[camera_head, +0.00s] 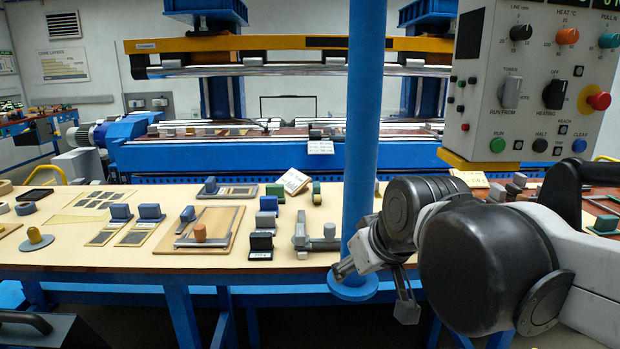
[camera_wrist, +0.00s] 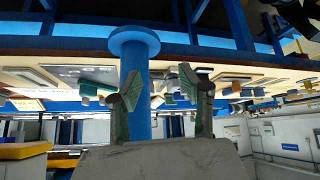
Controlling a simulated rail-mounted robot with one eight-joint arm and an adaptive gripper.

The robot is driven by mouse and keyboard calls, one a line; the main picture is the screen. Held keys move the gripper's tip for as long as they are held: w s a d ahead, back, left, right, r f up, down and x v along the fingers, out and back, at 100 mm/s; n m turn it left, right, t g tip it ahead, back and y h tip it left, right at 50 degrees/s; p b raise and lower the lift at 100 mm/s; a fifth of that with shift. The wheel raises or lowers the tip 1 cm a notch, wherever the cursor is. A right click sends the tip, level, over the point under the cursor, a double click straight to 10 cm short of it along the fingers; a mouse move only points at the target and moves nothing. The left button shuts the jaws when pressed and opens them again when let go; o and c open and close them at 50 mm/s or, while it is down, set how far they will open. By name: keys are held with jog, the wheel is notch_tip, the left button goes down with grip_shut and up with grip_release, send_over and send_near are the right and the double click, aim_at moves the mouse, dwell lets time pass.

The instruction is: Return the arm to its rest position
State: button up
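My gripper (camera_head: 374,287) is at the right of the head view, in front of the table's front edge and close to the blue post (camera_head: 362,130).
The pale table (camera_head: 90,250) holds several blocks, plates and a wooden board (camera_head: 222,244). A control panel (camera_head: 540,80) with knobs and buttons hangs above my arm at the right. The blue winder (camera_head: 240,155) stands behind the table.

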jog(key=s+d+f+m+h, duration=0.1)
jog(key=s+d+f+m, duration=0.1)
jog(key=s+d+f, duration=0.2)
jog(key=s+d+f+m+h, duration=0.1)
jog(key=s+d+f, duration=0.3)
jog(key=s+d, duration=0.4)
jog(key=shift+s+m, duration=0.2)
jog(key=shift+m, duration=0.6)
